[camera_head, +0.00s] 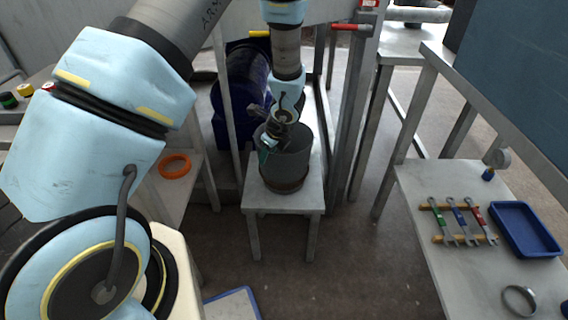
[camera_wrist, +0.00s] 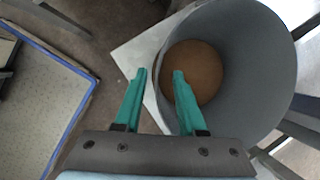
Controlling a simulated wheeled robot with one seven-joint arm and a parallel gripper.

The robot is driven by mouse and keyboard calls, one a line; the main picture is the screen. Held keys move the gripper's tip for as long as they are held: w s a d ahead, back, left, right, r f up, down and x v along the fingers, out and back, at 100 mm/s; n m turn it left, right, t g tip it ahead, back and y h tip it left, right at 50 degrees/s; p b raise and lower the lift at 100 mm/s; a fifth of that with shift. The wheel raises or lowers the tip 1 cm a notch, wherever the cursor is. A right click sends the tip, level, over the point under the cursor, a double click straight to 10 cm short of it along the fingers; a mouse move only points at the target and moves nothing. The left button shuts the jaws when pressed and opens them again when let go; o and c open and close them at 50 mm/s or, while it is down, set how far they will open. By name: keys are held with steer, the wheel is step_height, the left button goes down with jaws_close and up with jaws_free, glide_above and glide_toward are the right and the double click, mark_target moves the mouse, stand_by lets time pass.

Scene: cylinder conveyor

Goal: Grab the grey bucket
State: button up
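The grey bucket (camera_head: 288,165) stands upright on a small light table (camera_head: 283,196) in the head view. In the wrist view the bucket (camera_wrist: 255,60) fills the right side, its mouth facing the camera and its brown bottom visible inside. My gripper (camera_wrist: 159,73) is open with green fingers. The left finger appears outside the bucket's wall and the right finger over its inside, with the near rim between them. I cannot tell how deep the fingers reach. In the head view my gripper (camera_head: 265,152) is at the bucket's left rim, partly hidden by my wrist.
A right-hand table (camera_head: 440,200) holds wrenches (camera_head: 458,220) and a blue tray (camera_head: 525,229). An orange ring (camera_head: 175,166) lies at left.

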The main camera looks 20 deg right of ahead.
steer(key=shift+w+f, duration=0.25)
steer(key=shift+f, duration=0.3)
steer(key=shift+a, duration=0.1)
jaws_close()
stand_by(0.9)
